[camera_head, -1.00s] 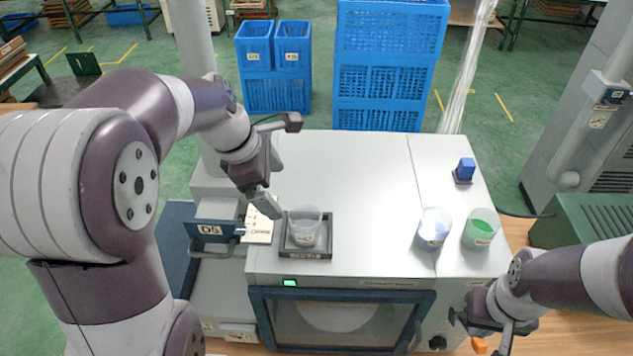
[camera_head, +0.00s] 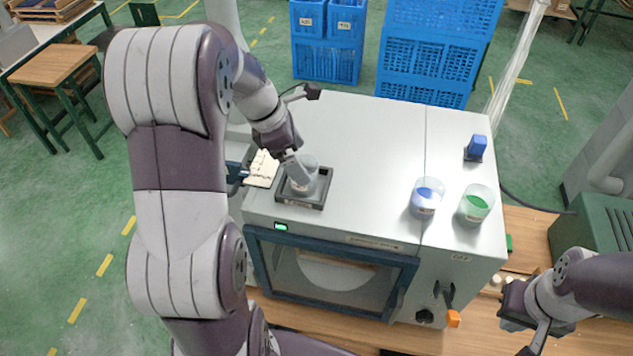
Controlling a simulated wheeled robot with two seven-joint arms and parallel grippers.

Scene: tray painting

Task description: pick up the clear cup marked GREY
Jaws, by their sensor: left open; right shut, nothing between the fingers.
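A clear cup (camera_head: 311,178) stands in a dark square tray (camera_head: 313,202) on top of the grey machine. Its label cannot be read here; my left gripper partly covers it. My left gripper (camera_head: 299,180) is open and points down at the cup's left side, with its fingers at or over the rim. I cannot tell whether they touch it. My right gripper (camera_head: 533,338) is shut and empty, low at the right, in front of the machine.
On the machine top (camera_head: 375,140), a cup with blue content (camera_head: 426,198) and a cup with green content (camera_head: 476,206) stand at the right. A blue block-like object (camera_head: 476,147) is behind them. A paper note (camera_head: 262,168) lies left of the tray. The middle of the top is clear.

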